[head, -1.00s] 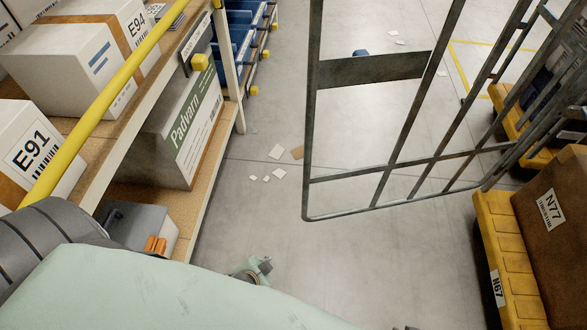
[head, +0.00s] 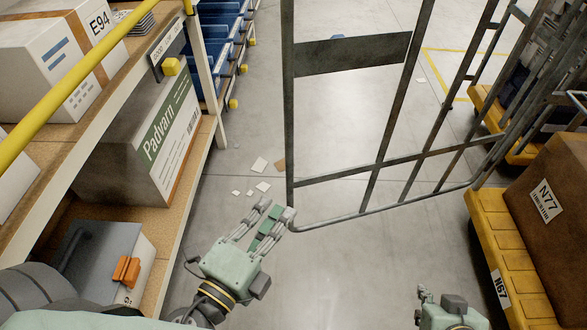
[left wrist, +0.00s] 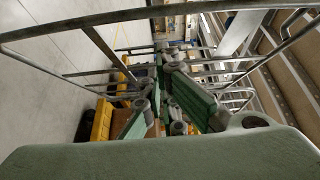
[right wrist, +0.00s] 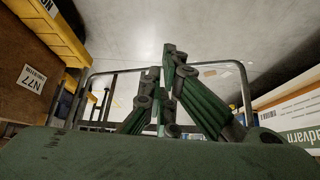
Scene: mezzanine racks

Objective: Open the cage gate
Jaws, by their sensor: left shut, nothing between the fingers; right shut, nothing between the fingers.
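The cage gate is a grey metal frame with upright bars (head: 388,120) and a dark flat plate (head: 350,54) near its left edge in the head view. It stands swung out over the aisle floor, its bars running to the cage at the right. My left gripper (head: 276,210) is shut and empty, its fingertips by the gate's lower left corner; whether they touch it I cannot tell. My right gripper (head: 421,291) is low at the bottom of the head view, shut and empty, apart from the gate. Metal bars also show around the fingers in the left wrist view (left wrist: 95,42).
A shelf rack with a yellow rail (head: 75,75), white boxes and a Padvarn box (head: 165,140) lines the left. A yellow cart (head: 490,235) with a brown N77 box (head: 550,195) stands right. Paper scraps (head: 260,165) lie on the otherwise clear aisle floor.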

